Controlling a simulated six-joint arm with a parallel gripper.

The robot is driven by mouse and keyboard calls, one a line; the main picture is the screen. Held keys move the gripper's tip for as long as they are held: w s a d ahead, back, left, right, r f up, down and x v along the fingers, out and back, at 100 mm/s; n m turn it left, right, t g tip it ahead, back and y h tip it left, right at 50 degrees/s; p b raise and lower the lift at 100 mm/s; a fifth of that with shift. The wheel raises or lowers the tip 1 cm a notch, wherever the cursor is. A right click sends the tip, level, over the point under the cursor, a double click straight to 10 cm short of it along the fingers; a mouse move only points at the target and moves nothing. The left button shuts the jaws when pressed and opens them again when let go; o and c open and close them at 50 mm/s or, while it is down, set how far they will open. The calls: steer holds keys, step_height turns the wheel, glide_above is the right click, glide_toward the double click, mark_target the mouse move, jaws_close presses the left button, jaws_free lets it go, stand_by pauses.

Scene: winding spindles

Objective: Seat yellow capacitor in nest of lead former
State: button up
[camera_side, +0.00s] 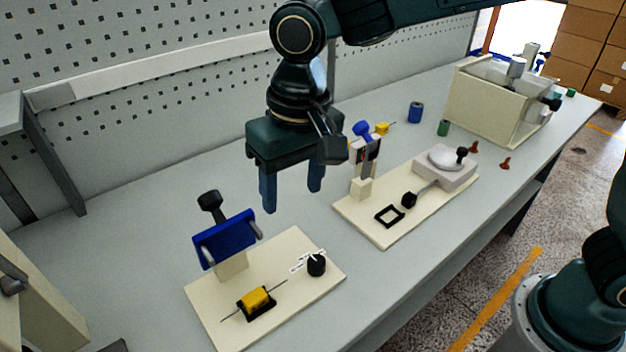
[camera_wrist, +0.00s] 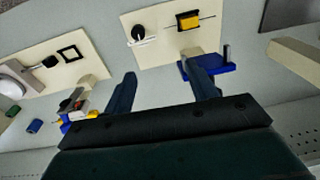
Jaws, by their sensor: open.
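The yellow capacitor (camera_side: 255,298) lies in a black nest (camera_side: 262,314) on the near cream board (camera_side: 210,312), its two wire leads sticking out to either side. In the wrist view the yellow capacitor (camera_wrist: 188,20) also sits in its black frame on the board. A blue block (camera_side: 226,238) with grey pins and a black-knobbed lever stands at the back of this board. A black knob (camera_side: 316,265) with white markings is on its right part. My gripper (camera_side: 292,196) is open and empty, fingers pointing down, above the bench behind the boards. Its fingers also show in the wrist view (camera_wrist: 163,82).
A second cream board (camera_side: 376,232) to the right holds an empty black square frame (camera_side: 389,215), a white round fixture (camera_side: 445,158) and a blue-topped stand (camera_side: 362,131). Blue and green cylinders stand behind. A cream bin (camera_side: 482,108) is at the far right.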

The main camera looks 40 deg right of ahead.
steer(key=s+d+r+t, duration=0.1)
steer(key=s+d+r, duration=0.1)
steer(key=s+d, duration=0.35)
steer(key=s+d+r+t, duration=0.1)
steer(key=s+d+r, duration=0.15)
steer(key=d, duration=0.65)
steer(key=s+d+r+t, duration=0.1)
steer(key=s+d+r, duration=0.15)
steer(key=d, duration=0.45)
steer(key=s+d+f+t, duration=0.1)
steer(key=s+d+f, duration=0.1)
steer(key=s+d, duration=0.3)
steer(key=shift+s+d+f+t+h, duration=0.2)
steer(key=shift+s+f+t+h, duration=0.15)
steer(key=shift+s, duration=0.9)
